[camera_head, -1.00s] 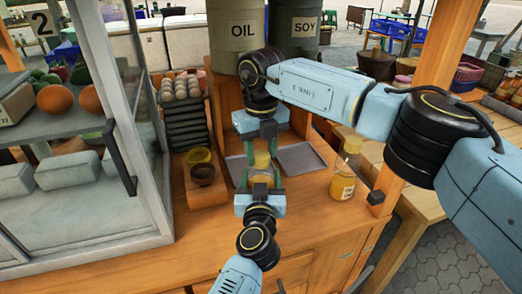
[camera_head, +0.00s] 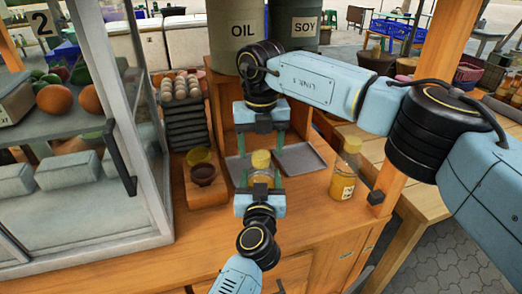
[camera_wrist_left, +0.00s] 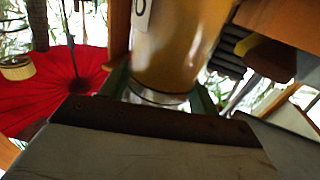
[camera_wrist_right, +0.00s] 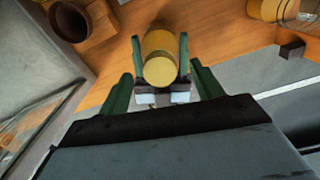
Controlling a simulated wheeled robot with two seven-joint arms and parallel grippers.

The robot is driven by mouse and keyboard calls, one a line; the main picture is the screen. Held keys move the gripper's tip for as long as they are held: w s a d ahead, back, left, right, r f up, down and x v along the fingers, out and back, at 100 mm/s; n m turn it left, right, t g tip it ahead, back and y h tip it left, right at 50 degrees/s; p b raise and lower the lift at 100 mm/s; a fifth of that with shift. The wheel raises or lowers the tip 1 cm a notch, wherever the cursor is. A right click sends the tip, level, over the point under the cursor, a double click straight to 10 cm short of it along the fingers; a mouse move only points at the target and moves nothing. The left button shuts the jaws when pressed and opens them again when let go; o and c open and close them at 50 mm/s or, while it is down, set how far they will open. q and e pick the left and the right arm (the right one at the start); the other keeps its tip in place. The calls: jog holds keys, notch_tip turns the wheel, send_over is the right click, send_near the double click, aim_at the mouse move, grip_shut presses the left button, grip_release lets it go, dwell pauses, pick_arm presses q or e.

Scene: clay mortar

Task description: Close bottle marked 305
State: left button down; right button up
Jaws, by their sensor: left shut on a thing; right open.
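A bottle (camera_head: 261,178) with a yellow lid (camera_head: 261,159) stands upright between my two grippers in the head view. My left gripper (camera_head: 262,187) is shut on its body from the near side. In the left wrist view the amber body (camera_wrist_left: 178,45) fills the top, and its label (camera_wrist_left: 142,12) is cut off and not fully readable. My right gripper (camera_head: 263,150) is open, its fingers on either side of the lid and apart from it. The right wrist view shows the lid (camera_wrist_right: 160,62) between the spread fingers. The lid appears seated on the bottle.
A second yellow-lidded bottle (camera_head: 344,180) stands to the right, its label partly readable. Grey trays (camera_head: 300,159) lie behind the held bottle. Bowls (camera_head: 203,173) and an egg rack (camera_head: 181,88) are left, beside a glass case (camera_head: 150,120). OIL (camera_head: 238,35) and SOY (camera_head: 292,25) containers stand behind.

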notch_tip(320, 180, up, 11)
jog(key=shift+f, duration=0.15)
pick_arm(q)
jog(key=shift+c, duration=1.4)
grip_release()
jog(key=s+p, duration=0.3)
jog(key=s, duration=1)
jog(key=shift+s+a+p, duration=0.15)
jog(key=shift+s+p, duration=0.05)
jog(key=shift+p, duration=0.1)
pick_arm(e)
notch_tip(320, 180, up, 4)
jog(key=shift+f, duration=0.25)
